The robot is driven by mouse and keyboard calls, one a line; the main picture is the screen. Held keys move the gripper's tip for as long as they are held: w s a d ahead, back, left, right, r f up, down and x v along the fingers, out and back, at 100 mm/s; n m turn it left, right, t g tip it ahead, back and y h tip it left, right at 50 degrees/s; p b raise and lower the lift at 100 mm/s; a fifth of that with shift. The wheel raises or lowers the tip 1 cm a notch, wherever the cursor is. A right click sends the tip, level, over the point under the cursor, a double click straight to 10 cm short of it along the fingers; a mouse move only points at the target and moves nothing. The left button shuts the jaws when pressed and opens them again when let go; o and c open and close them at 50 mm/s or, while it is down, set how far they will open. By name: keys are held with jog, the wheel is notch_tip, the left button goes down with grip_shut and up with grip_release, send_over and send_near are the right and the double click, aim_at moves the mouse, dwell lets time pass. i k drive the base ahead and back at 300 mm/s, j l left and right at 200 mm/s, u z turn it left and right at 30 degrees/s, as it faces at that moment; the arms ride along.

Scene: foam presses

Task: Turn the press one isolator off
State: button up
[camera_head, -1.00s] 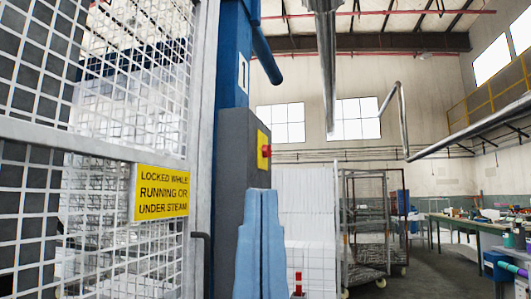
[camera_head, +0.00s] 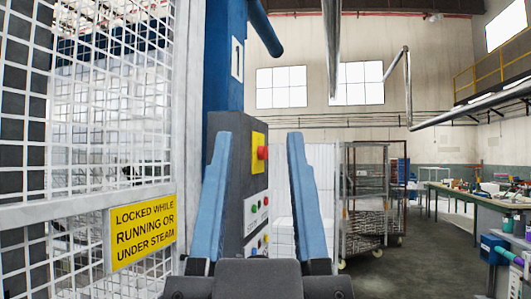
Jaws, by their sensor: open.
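Press one shows as a blue column with a "1" plate (camera_head: 237,58). A grey control box (camera_head: 257,185) is fixed to it. A red knob on a yellow plate (camera_head: 259,139) sits at the top of the box's right face, with several small coloured buttons (camera_head: 256,209) below. I cannot tell whether that knob is the isolator or a stop button. My gripper (camera_head: 258,138) is open and empty, its two blue fingers pointing up in front of the box. The left finger covers part of the box; I see no contact.
A mesh guard gate (camera_head: 95,150) with a yellow "locked while running" sign (camera_head: 143,231) stands close at left. A wire cage trolley (camera_head: 366,205) stands behind at right. A cluttered bench (camera_head: 475,196) is at far right. Grey floor (camera_head: 430,255) between them is clear.

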aim_at(262, 151)
jog(key=i+l, duration=0.3)
jog(key=i, duration=0.2)
jog(key=i+l, duration=0.25)
jog(key=i, duration=0.3)
jog(key=i+l+u, duration=0.1)
jog(key=i+l, duration=0.2)
jog(key=i, duration=0.2)
jog(key=i+l, duration=0.3)
jog(key=i, duration=0.2)
jog(key=i+l, duration=0.35)
jog(key=i, duration=0.15)
